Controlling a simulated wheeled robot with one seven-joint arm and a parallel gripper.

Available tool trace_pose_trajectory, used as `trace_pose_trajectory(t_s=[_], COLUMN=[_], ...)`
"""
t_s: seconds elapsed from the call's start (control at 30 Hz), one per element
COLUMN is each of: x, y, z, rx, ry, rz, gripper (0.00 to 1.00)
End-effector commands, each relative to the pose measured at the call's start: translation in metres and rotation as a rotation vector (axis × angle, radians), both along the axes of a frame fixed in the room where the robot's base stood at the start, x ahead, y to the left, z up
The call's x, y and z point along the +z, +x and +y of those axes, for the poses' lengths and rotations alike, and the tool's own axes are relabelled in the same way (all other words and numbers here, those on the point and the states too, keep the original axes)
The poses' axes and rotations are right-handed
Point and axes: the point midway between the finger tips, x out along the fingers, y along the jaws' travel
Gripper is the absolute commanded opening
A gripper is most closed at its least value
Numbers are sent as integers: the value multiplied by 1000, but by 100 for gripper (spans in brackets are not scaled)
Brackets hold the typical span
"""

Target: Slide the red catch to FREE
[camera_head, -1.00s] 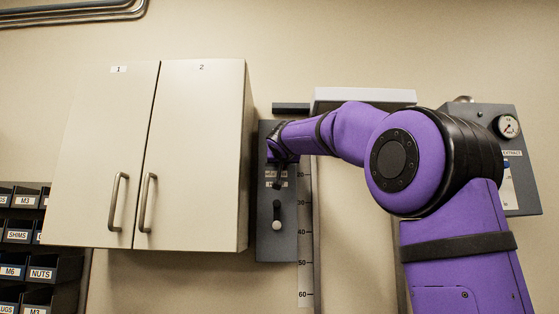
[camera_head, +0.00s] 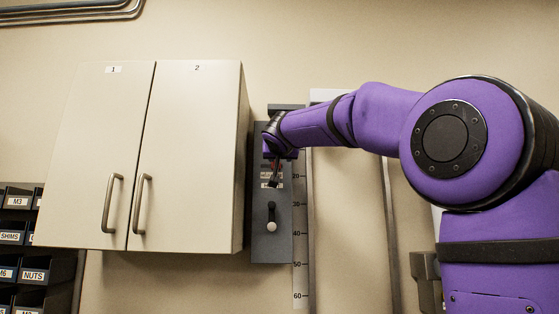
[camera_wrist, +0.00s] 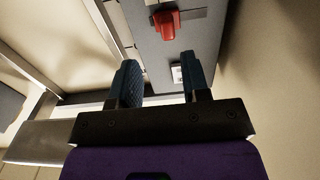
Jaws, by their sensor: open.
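The red catch (camera_wrist: 166,24) shows in the wrist view on a grey panel (camera_wrist: 203,48), ahead of my fingertips and roughly in line with the gap between them. My gripper (camera_wrist: 160,78) is open and empty, with a blue-padded finger on each side. In the head view, my gripper (camera_head: 273,180) is in front of the upper part of the grey panel (camera_head: 282,240). There my gripper and wrist largely hide the catch. Small labels on the panel are too small to read.
Below my gripper the panel carries a dark lever with a pale knob (camera_head: 271,227). A white wall cabinet (camera_head: 190,160) with two doors stands close to the panel's left. A scale strip (camera_head: 299,240) runs along its right. Parts bins (camera_head: 12,237) are at far left.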

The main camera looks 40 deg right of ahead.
Motion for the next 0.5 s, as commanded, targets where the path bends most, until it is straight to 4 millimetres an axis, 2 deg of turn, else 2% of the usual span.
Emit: trace_pose_trajectory(t_s=[0.03, 0.23, 0.5], x=[1, 0, 0], y=[-9, -31, -39], z=[5, 20, 26], rx=[0, -1, -1], ry=[-1, 0, -1], rz=[-1, 0, 1], gripper=[43, 43, 43])
